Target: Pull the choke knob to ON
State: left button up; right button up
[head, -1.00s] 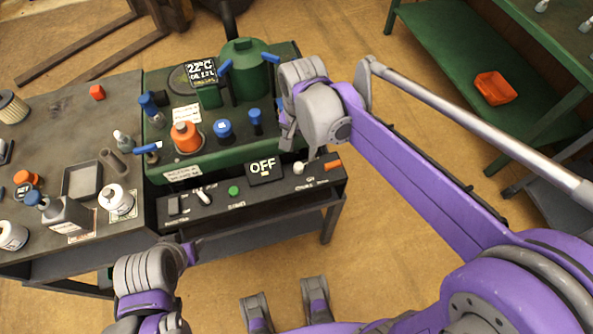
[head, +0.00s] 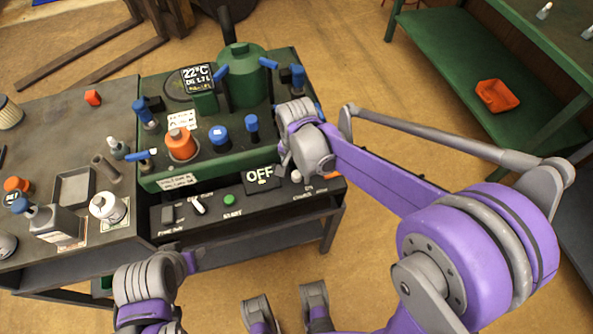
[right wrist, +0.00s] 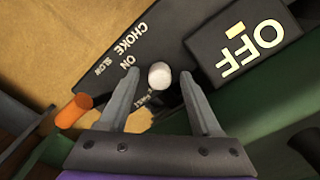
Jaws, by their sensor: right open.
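The choke knob (head: 296,176) is a small white round knob on the dark control panel (head: 215,222). In the right wrist view the knob (right wrist: 159,75) shows between my two finger tips, beside lettering reading CHOKE, ON and SLOW. My right gripper (right wrist: 160,80) is open around it, with a gap visible on each side. In the head view the right gripper (head: 284,158) is over the panel's right part, its fingers small and partly hidden. My left gripper (head: 190,260) is low at the left, in front of the panel; its opening is unclear.
A display reading OFF (head: 262,176) stands just left of the knob. An orange lever (right wrist: 73,111) lies on its other side. A green switch (head: 229,200) and a white toggle (head: 199,205) are further left. The green machine (head: 215,158) with blue-capped parts rises behind.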

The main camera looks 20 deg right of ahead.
grip_shut()
dwell(0.3)
dwell(1.1)
